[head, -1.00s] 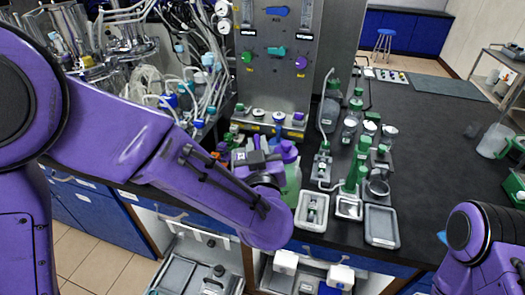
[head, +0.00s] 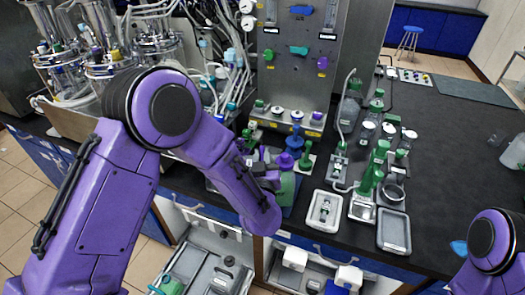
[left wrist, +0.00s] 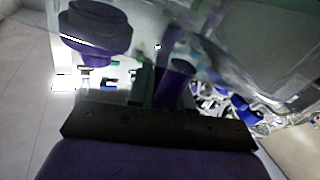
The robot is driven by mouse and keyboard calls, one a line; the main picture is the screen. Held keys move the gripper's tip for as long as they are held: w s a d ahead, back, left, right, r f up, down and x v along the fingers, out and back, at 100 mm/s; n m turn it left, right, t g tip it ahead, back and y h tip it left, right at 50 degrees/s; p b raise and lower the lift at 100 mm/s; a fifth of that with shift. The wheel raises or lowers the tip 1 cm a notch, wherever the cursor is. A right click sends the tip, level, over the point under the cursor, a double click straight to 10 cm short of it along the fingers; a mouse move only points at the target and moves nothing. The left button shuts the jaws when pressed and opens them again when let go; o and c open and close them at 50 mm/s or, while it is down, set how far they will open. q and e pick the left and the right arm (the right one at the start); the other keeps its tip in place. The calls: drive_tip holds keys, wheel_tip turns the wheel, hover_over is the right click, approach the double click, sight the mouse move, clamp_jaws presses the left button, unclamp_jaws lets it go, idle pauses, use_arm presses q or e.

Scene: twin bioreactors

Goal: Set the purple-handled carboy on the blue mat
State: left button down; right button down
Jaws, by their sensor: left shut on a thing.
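The purple-handled carboy (head: 287,188) is at the front of the black bench, partly behind my left gripper; its lower part looks green and a purple cap tops it. My left gripper (head: 268,178) is shut on its purple handle. In the left wrist view, the handle (left wrist: 176,82) is between the fingers, with a purple cap (left wrist: 95,32) and the clear body (left wrist: 245,45) beyond. A blue patch, perhaps the blue mat (head: 289,209), shows at the carboy's foot. I cannot tell whether the carboy touches it. My right gripper is out of view.
A steel panel with valves (head: 300,75) stands behind the carboy. To the right are a tray (head: 324,208), green-capped bottles (head: 376,165) and an empty grey tray (head: 394,230). Glass vessels and tubing (head: 125,65) crowd the left.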

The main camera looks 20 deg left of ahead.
use_arm(q)
drive_tip(key=c, duration=1.1)
unclamp_jaws()
drive_tip(key=shift+s, duration=0.1)
drive_tip(key=shift+o, duration=0.2)
drive_tip(key=shift+s, duration=0.1)
drive_tip(key=shift+s+d, duration=0.15)
drive_tip(key=shift+s, duration=0.2)
drive_tip(key=b+v, duration=0.3)
drive_tip(key=v, duration=0.8)
drive_tip(key=s+a+f+g+h, duration=0.1)
drive_tip(key=s+a+f+g, duration=0.2)
drive_tip(key=f, duration=0.6)
drive_tip(key=s+a+f+g+h, duration=0.1)
drive_tip(key=s+a+f+g, duration=0.25)
drive_tip(key=f, duration=0.65)
drive_tip(key=s+a+f+g, duration=0.3)
drive_tip(key=s+f, duration=0.3)
drive_tip(key=s, duration=0.3)
drive_tip(key=s+a+f+n+g, duration=0.1)
drive_tip(key=s+a+f+g, duration=0.3)
drive_tip(key=s+a+f, duration=0.2)
drive_tip(key=s+f, duration=0.1)
drive_tip(key=s, duration=0.1)
drive_tip(key=shift+s, duration=0.4)
